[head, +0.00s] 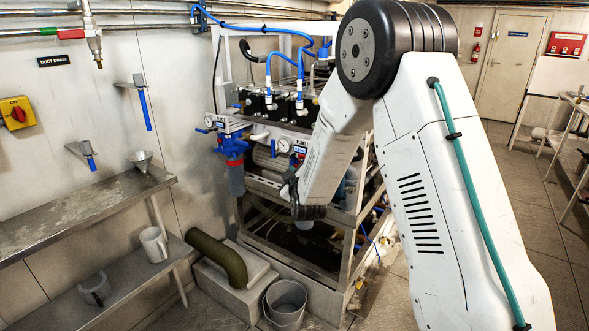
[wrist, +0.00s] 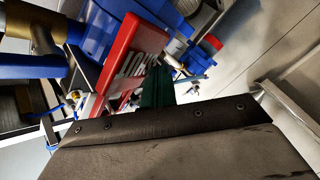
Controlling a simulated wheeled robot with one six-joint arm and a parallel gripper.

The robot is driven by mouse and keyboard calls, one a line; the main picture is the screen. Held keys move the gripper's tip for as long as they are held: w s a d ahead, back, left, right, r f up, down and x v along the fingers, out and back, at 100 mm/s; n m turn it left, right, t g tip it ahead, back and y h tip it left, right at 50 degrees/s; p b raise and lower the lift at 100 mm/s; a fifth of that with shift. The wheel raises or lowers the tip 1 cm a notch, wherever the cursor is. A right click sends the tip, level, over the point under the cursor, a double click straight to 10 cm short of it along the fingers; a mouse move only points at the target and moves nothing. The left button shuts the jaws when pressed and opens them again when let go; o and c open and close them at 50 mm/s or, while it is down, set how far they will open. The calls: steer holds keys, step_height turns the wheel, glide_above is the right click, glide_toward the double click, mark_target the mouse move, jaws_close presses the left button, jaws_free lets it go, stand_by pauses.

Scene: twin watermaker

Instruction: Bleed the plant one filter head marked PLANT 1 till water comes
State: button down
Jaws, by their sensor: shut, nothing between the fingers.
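A filter with a blue and red head (head: 232,143) and a grey bowl (head: 237,180) hangs on the front left of the watermaker frame. A round gauge (head: 283,146) sits right of it, and my arm hides much of what lies there. No PLANT 1 marking is readable. My gripper (head: 290,188) is partly hidden by my own arm at the front of the frame.
A grey bucket (head: 286,302) stands on the floor before the frame, beside a thick olive pipe (head: 218,258) on a plinth. Shelves at the left hold a funnel (head: 141,159) and a white jug (head: 154,244). The floor at the right is mostly open.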

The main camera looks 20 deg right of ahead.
steer(key=shift+s+a, duration=0.5)
steer(key=shift+a, duration=0.2)
steer(key=shift+s+a, duration=0.1)
steer(key=s+a, duration=0.1)
steer(key=a, duration=0.1)
steer(key=s+a, duration=0.1)
steer(key=a, duration=0.1)
steer(key=shift+s, duration=0.4)
steer(key=shift+d, duration=0.1)
